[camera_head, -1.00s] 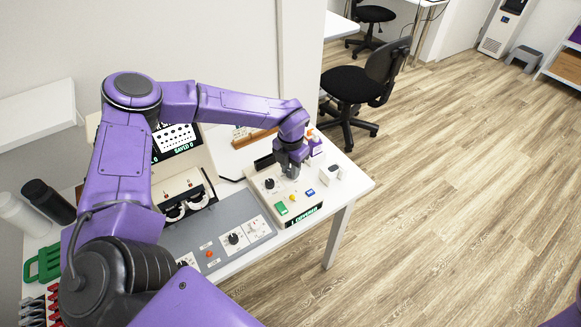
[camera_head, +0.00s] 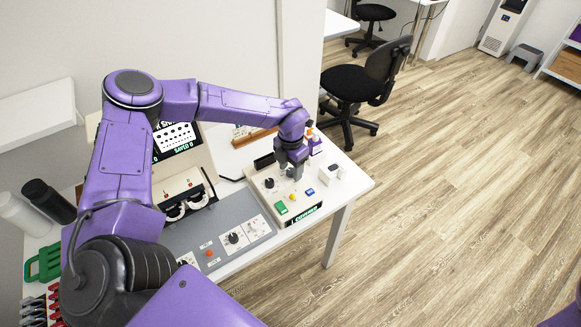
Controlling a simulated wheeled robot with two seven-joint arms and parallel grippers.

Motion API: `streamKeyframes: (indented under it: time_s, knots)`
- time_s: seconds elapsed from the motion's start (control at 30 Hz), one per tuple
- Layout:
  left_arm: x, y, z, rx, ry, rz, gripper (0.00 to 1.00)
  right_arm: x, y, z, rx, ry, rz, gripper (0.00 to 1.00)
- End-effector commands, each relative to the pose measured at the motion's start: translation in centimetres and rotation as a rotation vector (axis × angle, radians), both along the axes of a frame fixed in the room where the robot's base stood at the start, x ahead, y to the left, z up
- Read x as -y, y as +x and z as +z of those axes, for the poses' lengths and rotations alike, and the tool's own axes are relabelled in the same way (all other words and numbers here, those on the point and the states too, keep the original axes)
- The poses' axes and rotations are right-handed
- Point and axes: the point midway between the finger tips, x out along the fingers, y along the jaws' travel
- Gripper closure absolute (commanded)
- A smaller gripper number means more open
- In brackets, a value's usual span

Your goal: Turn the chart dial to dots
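My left gripper (camera_head: 294,173) points down over the beige control box (camera_head: 287,217), behind its coloured buttons and right of a black knob (camera_head: 270,183). Its fingertips are small and dark, so I cannot tell whether they are open or touching the box. A grey panel (camera_head: 212,222) in front of the machine carries another black knob (camera_head: 233,238) on a white label and an orange-red button (camera_head: 209,253). Another white label there is partly hidden by my arm. The labels are too small to read, so I cannot tell which knob is the chart dial. My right gripper is out of view.
A screen with dots (camera_head: 176,137) reads "SAVED 0" at its lower edge. A white device (camera_head: 331,174) and a purple-white bottle (camera_head: 314,142) stand near the table's right end.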

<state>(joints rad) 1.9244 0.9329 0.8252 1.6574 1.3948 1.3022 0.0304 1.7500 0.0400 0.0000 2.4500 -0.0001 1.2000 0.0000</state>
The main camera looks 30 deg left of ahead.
Motion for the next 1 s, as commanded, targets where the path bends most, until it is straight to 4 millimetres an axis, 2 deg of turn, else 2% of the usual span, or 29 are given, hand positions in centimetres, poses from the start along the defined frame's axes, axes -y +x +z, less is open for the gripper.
streamKeyframes:
  time_s: [0.17,0.27,0.6,0.7,0.8,1.0]
  knots:
    - [0.0,0.0,0.0,0.000,0.000,0.000,0.45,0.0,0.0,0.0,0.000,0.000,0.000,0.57]
    - [0.0,0.1,0.7,0.002,0.000,0.000,0.45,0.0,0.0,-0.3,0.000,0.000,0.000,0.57]
    - [0.0,0.1,8.2,0.004,0.000,0.001,0.45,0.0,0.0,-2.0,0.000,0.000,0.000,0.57]
    - [0.0,0.1,9.6,0.002,0.001,0.000,0.45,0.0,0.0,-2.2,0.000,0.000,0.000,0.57]
    - [0.0,0.1,10.4,0.000,0.000,0.000,0.45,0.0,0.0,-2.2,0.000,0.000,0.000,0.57]
    - [0.0,0.1,10.5,-0.001,-0.001,0.000,0.45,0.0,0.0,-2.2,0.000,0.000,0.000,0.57]
